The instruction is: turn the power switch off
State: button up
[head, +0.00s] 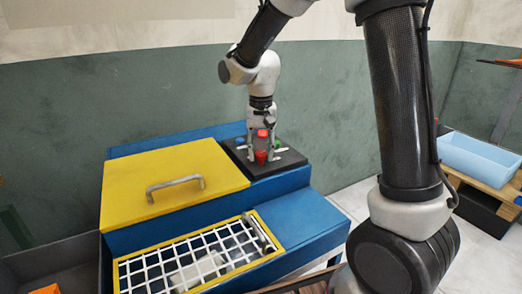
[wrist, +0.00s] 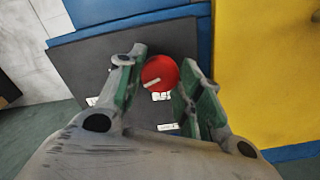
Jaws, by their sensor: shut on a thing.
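A round red knob (wrist: 160,72) with a white pointer mark, which I take to be the power switch, sits on the dark control panel (head: 293,161). My gripper (head: 262,158) points down over the panel, with its fingers on either side of a red part (head: 261,156). In the wrist view my gripper (wrist: 162,78) is shut on the red knob, between its green-padded fingers. The white mark lies slanted across the knob's lower part. White labels (wrist: 162,96) show near the knob, too small to read.
A blue control (head: 240,140) and a green control (head: 277,143) stand close beside my fingers. A yellow lid (head: 125,190) with a grey handle (head: 175,187) covers the blue machine's left part. A yellow-framed white grid (head: 150,270) is in front. A light blue bin (head: 480,158) stands right.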

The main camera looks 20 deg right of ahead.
aim_at(261, 153)
jog(key=n, duration=1.1)
jog(key=shift+n, duration=1.6)
jog(key=o, duration=1)
jog(key=shift+o, duration=0.2)
jog(key=shift+r, duration=0.1)
notch_tip(261, 153, up, 12)
